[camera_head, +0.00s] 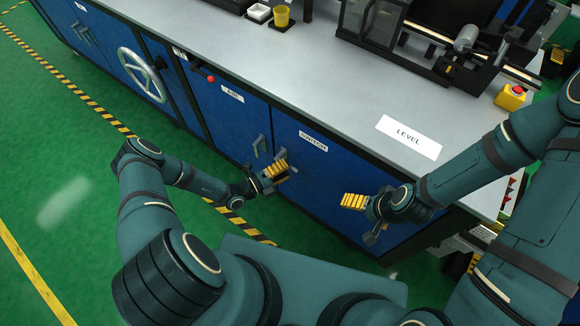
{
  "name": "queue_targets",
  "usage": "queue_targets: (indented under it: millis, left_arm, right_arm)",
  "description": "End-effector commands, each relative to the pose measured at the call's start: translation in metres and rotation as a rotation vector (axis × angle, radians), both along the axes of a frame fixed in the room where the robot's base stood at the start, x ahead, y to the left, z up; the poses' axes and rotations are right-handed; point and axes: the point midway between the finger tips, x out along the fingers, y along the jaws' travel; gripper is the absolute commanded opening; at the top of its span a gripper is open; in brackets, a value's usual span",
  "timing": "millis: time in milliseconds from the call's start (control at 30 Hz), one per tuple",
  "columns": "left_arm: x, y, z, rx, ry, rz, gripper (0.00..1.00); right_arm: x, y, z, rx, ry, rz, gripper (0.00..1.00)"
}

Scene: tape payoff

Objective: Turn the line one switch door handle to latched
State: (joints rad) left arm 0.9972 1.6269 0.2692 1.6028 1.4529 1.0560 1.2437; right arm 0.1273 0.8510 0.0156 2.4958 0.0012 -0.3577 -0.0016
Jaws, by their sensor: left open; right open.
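The blue switch door (325,185), under a white SWITCH label (313,141), is on the front of the long cabinet. A grey handle (281,153) shows at this door's left edge, partly hidden behind my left gripper; I cannot tell whether it is latched. My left gripper (272,179) is open, with yellow finger pads, close in front of the handle; contact cannot be told. My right gripper (363,219) is open and empty in front of the right part of the switch door.
The AIR door (225,115) with its own handle (259,146) is just left. Further left are a red-knobbed lever (210,78) and a handwheel (142,74). The grey worktop (300,75) overhangs the doors. Green floor (70,190) is clear at left.

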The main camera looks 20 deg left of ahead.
Motion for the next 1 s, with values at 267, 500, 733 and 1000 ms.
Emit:
queue_targets:
  millis: [267, 500, 733, 1000]
  left_arm:
    - [0.016, -0.015, 0.000, 0.000, 0.000, -0.001, 0.46]
    - [0.017, -0.016, 0.000, 0.000, 0.000, 0.000, 0.46]
    - [0.017, -0.016, 0.000, 0.000, 0.000, 0.000, 0.00]
    - [0.017, -0.016, 0.000, 0.000, 0.000, 0.000, 0.00]
  right_arm:
    - [0.001, 0.000, -0.003, 0.000, -0.002, -0.001, 0.94]
    - [0.001, 0.000, -0.003, 0.000, -0.002, -0.001, 0.94]
    - [0.001, 0.000, -0.003, 0.000, -0.002, -0.001, 0.94]
    - [0.001, 0.000, -0.003, 0.000, -0.001, 0.000, 0.94]
